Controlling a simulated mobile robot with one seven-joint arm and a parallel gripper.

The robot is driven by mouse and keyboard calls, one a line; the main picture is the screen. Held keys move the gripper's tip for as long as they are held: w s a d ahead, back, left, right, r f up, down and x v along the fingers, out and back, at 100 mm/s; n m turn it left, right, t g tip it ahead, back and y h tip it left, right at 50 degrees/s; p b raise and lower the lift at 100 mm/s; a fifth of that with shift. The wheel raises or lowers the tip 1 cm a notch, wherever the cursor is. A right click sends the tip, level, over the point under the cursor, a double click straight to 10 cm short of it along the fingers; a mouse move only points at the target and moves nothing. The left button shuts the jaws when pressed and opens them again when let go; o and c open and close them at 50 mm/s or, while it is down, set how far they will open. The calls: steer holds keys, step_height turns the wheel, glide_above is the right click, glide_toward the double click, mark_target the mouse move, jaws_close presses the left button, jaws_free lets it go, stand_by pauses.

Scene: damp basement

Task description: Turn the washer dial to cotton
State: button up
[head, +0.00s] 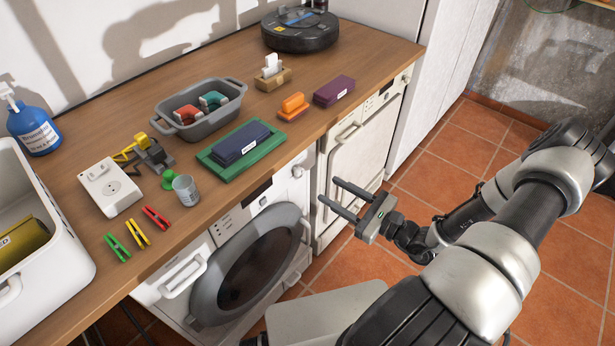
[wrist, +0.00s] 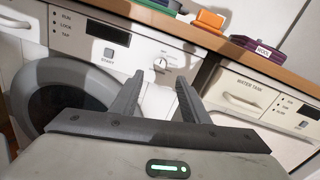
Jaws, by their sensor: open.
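The white washer (head: 208,248) stands under the wooden counter, with a dark round door and a control panel. Its dial (head: 298,171) is a small white knob at the panel's right end. In the wrist view the dial (wrist: 160,64) shows just beyond and between the fingertips. The small labels around it are too blurred to read, so I cannot tell its setting. My gripper (head: 328,191) is open and empty, in front of the machines and a little right of the dial. In the wrist view the open fingers (wrist: 160,82) point at the panel, apart from the dial.
A second white appliance (head: 357,160), labelled water tank, stands right of the washer. The counter (head: 215,200) above holds a grey tub (head: 190,128), clothes pegs, a green tray (head: 211,158) and a robot vacuum (head: 300,31). The tiled floor (head: 425,150) at right is clear.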

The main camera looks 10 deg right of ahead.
mark_target(302, 174)
steer(key=x, duration=0.9)
steer(key=shift+w+a, duration=0.15)
steer(key=shift+a, duration=0.05)
jaws_close()
steer(key=m+p, duration=0.1)
steer(key=m, duration=0.2)
steer(key=shift+m, duration=0.3)
steer(key=shift+f+m+p, duration=0.1)
steer(key=shift+m+p, duration=0.3)
steer(key=shift+m, duration=1.9)
